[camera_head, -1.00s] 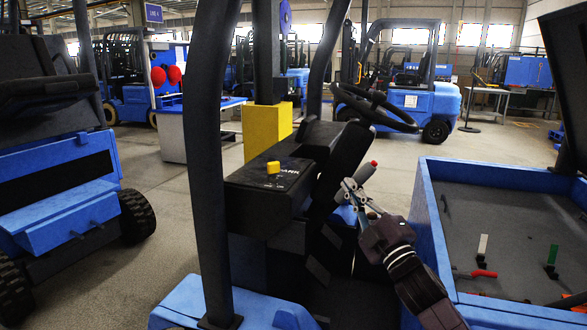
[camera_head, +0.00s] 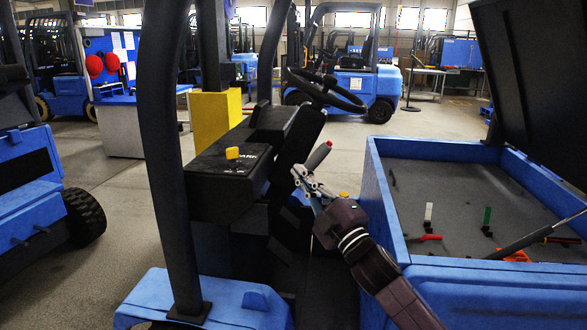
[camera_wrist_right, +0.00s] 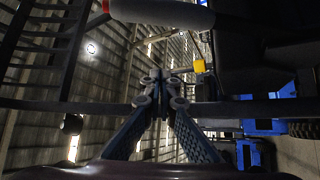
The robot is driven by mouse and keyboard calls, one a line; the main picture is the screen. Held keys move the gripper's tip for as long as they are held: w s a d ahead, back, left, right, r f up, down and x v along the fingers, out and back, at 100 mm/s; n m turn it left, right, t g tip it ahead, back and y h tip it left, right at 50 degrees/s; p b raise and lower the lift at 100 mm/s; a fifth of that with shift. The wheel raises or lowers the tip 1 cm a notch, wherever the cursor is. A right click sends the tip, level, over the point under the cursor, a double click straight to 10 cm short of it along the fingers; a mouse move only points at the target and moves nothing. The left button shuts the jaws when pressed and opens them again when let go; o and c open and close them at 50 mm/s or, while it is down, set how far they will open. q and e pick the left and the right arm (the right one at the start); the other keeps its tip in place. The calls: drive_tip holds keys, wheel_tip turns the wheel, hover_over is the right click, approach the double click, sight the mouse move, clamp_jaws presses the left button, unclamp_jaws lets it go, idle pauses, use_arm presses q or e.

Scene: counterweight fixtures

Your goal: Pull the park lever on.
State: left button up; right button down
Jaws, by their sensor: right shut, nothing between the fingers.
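A lever with a grey grip (camera_head: 317,157) and a red tip, which looks like the park lever, stands tilted beside the dark console (camera_head: 222,186). The console top carries the word PARK and a yellow knob (camera_head: 232,153). My right gripper (camera_head: 299,175) is shut and empty, just below and left of the grip in the head view. Its fingers hide the lower lever. In the right wrist view the grey grip (camera_wrist_right: 165,12) lies across the top edge, apart from the closed fingertips (camera_wrist_right: 158,84). My left gripper is not in view.
A steering wheel (camera_head: 326,90) is above and behind the lever. A dark post (camera_head: 165,150) rises at left. A blue-walled bay (camera_head: 376,195) with a raised dark lid (camera_head: 530,80) is right of my right arm. A yellow block (camera_head: 215,117) stands behind the console.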

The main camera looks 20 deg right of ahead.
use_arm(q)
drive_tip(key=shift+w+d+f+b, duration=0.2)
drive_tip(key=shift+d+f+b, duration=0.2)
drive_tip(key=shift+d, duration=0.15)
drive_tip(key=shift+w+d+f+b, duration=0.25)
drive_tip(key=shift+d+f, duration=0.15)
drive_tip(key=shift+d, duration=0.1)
use_arm(e)
drive_tip(key=d+v, duration=0.1)
drive_tip(key=v, duration=0.5)
drive_tip(key=shift+w+f, duration=0.2)
drive_tip(key=shift+f, duration=0.1)
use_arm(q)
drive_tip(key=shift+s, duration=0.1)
